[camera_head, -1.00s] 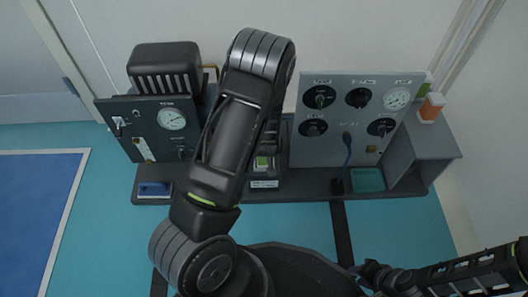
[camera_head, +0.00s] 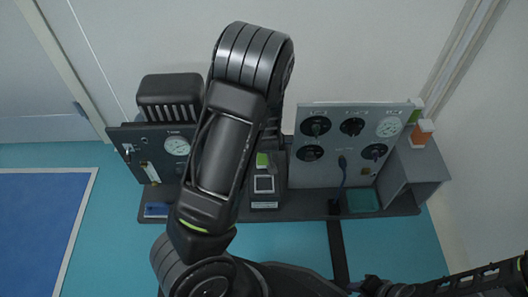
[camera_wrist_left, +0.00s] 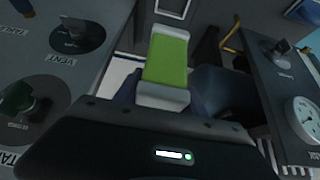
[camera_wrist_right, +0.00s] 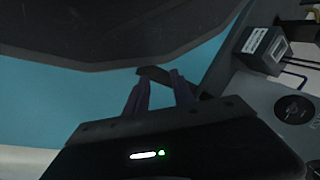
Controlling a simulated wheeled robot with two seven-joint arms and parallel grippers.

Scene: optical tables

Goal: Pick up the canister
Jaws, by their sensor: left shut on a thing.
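A canister with a bright green middle and white ends (camera_wrist_left: 166,62) fills the centre of the left wrist view. My left gripper (camera_wrist_left: 164,98) is shut on it, with a finger on each side of its lower end. In the head view the canister (camera_head: 262,160) shows as a small green patch beside my left arm, which hides the gripper. It appears above a dark stand with a pale square top (camera_head: 264,184). My right gripper (camera_wrist_right: 160,85) is empty, its fingers apart, over the teal floor.
A grey panel with knobs and a gauge (camera_head: 338,165) stands right of the stand, a dark gauge panel (camera_head: 150,152) left. An orange and white canister (camera_head: 422,132) is on the grey box (camera_head: 412,180) at far right. Open teal floor (camera_head: 390,245) lies in front.

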